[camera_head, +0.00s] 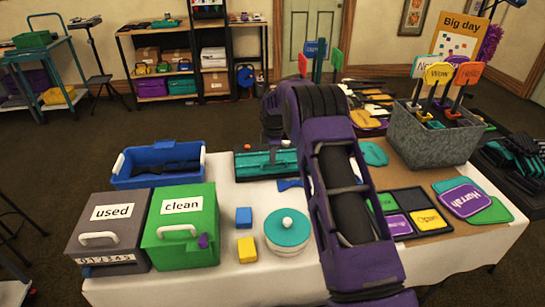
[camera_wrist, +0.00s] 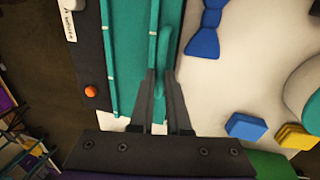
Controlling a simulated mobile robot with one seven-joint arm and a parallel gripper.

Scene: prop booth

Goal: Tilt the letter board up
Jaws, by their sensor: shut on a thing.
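The letter board, a teal panel with a dark base (camera_head: 265,162), lies on the white-covered table behind the blue and yellow blocks. In the wrist view the teal panel (camera_wrist: 132,50) runs up the picture, with a raised teal handle (camera_wrist: 168,40) along its right side. My gripper (camera_wrist: 161,82) has its two dark fingers closed on this handle, near its lower end. In the head view my purple arm reaches over the table, and my gripper is hidden there. The board looks close to flat; its exact tilt is hard to tell.
A blue bin (camera_head: 160,165), a grey "used" box (camera_head: 110,230) and a green "clean" box (camera_head: 182,225) stand left. A round teal-lidded tin (camera_head: 287,230) and a blue bow tie (camera_wrist: 205,28) are near the board. A speckled sign bin (camera_head: 435,135) stands right.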

